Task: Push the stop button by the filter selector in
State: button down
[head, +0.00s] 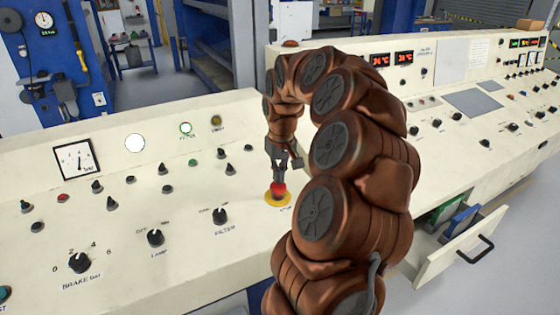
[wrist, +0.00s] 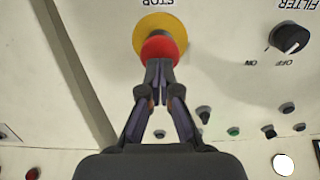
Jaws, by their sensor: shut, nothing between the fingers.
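The stop button (head: 278,189) is a red mushroom head on a yellow disc, on the sloped cream panel, right of the filter selector (head: 220,217). It also shows in the wrist view (wrist: 160,48), with the label STOP by it. My gripper (head: 279,181) is shut and empty, pointing down with its fingertips right at the red head. In the wrist view the fingertips (wrist: 159,66) overlap the near edge of the red head; I cannot tell whether they touch it. The filter selector, a black knob, shows in the wrist view (wrist: 289,38), marked ON and OFF.
The lamp knob (head: 155,238) and brake knob (head: 79,262) are further left. Several small knobs and a gauge (head: 76,159) stand behind on the panel. An open drawer (head: 465,250) sticks out at the right. My arm covers part of the right console.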

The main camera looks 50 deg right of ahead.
aim_at(278, 186)
jog(key=shift+f, duration=0.7)
jog(key=shift+w+f+b, duration=0.1)
jog(key=shift+f+b, duration=0.65)
jog(key=shift+f, duration=0.15)
jog(key=shift+a+f+b, duration=0.1)
jog(key=shift+f+b, duration=0.2)
jog(key=shift+f, duration=0.05)
jog(key=shift+s+a+f, duration=0.1)
jog(key=shift+s+f, duration=0.05)
jog(key=shift+s, duration=0.05)
notch_tip(278, 186, up, 15)
jog(key=s, duration=0.1)
jog(key=shift+b, duration=0.4)
